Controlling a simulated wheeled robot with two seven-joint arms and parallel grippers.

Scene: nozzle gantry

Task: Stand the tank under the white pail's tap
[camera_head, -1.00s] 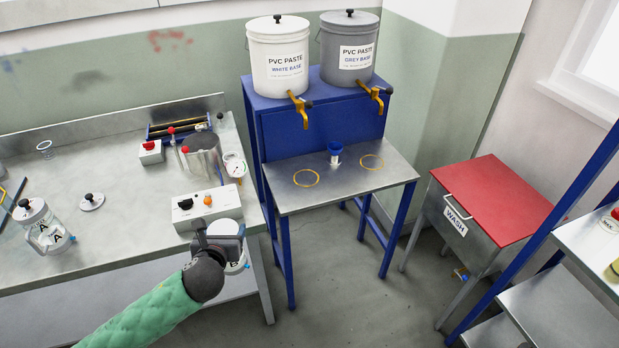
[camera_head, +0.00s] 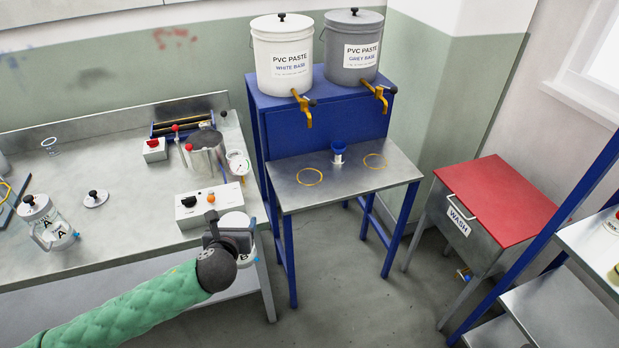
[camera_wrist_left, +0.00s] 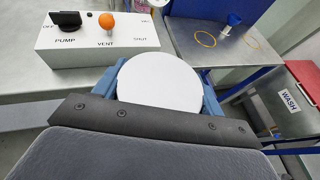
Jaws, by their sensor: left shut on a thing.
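My left gripper (camera_head: 226,232) is shut on a white tank (camera_head: 246,258) with a "B" label, beside the bench's front right edge. In the left wrist view the tank's round white top (camera_wrist_left: 160,84) shows between the blue fingers (camera_wrist_left: 210,105). The gripper hides part of the tank. The white pail (camera_head: 283,55), labelled "White Base", stands on the blue stand. Its yellow tap (camera_head: 304,108) hangs over the steel shelf (camera_head: 335,188). A yellow ring (camera_head: 309,177) is marked below that tap. The held tank is left of the shelf and apart from it. My right gripper is not in view.
A grey pail (camera_head: 352,45) with its own tap stands right of the white one. The pump box (camera_head: 208,205) is close behind my gripper. Tank A (camera_head: 46,222) and a loose lid (camera_head: 95,198) are on the bench.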

